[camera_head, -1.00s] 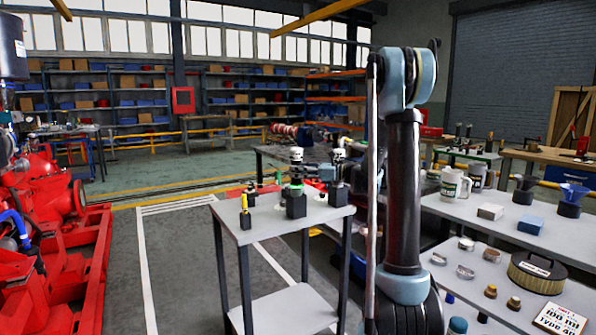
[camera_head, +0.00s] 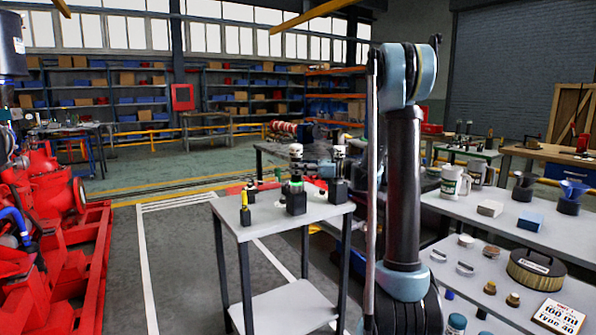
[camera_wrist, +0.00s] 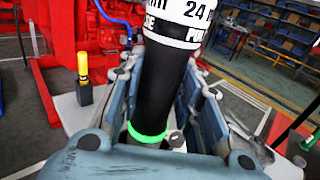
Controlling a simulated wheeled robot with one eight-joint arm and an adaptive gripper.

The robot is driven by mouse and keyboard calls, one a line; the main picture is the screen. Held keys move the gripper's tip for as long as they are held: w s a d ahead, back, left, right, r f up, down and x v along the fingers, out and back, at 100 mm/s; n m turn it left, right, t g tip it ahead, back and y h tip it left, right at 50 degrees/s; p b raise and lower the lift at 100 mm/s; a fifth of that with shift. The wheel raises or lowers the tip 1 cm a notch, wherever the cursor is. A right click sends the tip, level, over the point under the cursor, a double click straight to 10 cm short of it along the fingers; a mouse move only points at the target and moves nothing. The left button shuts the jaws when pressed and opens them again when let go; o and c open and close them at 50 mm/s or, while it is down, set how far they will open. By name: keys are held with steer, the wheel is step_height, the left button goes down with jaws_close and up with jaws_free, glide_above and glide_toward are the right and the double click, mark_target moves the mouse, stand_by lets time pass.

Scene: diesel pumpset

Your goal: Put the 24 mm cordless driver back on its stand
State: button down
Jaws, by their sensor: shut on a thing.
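The 24 mm driver (camera_wrist: 163,85) fills the middle of the wrist view. It has a black body, a white lettered band marked 24 and a bright green ring low down. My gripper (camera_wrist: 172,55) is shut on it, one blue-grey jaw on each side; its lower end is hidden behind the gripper. In the head view, a white-topped driver (camera_head: 296,151) with a green ring stands upright over a black block-shaped stand (camera_head: 296,202) on the small table. I cannot tell whether it is fully down in the stand. My gripper is hard to make out there.
A second black stand (camera_head: 338,191) with a white-topped tool is just right on the same small table (camera_head: 265,226). A yellow-topped item on a black block (camera_head: 245,210) stands at its front left, also in the wrist view (camera_wrist: 84,80). A red pumpset (camera_head: 50,230) is left.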

steer(key=shift+f, duration=0.95)
stand_by(0.7)
steer(key=c, duration=1.1)
jaws_free()
steer(key=d, duration=0.4)
steer(key=s+d, duration=0.1)
steer(key=d, duration=0.3)
steer(key=s+d, duration=0.1)
steer(key=d, duration=0.3)
steer(key=shift+f, duration=0.1)
steer(key=s+a+f+n+g+h, duration=0.1)
steer(key=s+f+n+h, duration=0.35)
steer(key=s, duration=0.65)
steer(key=s+a+f+n+h, duration=0.1)
steer(key=s+f+n+h, duration=0.3)
steer(key=s, duration=0.6)
steer(key=s+d+f+n+h, duration=0.3)
steer(key=s+d+n, duration=0.1)
steer(key=s, duration=0.2)
steer(key=s+d+f+n+h, duration=0.3)
steer(key=s+d+f, duration=0.1)
steer(key=s+d, duration=0.1)
steer(key=s+d+f+n+h, duration=0.3)
steer(key=s+d+n, duration=0.1)
steer(key=s, duration=0.2)
steer(key=shift+s+d+f+n, duration=0.25)
steer(key=shift+s+n, duration=0.05)
steer(key=shift+n, duration=0.05)
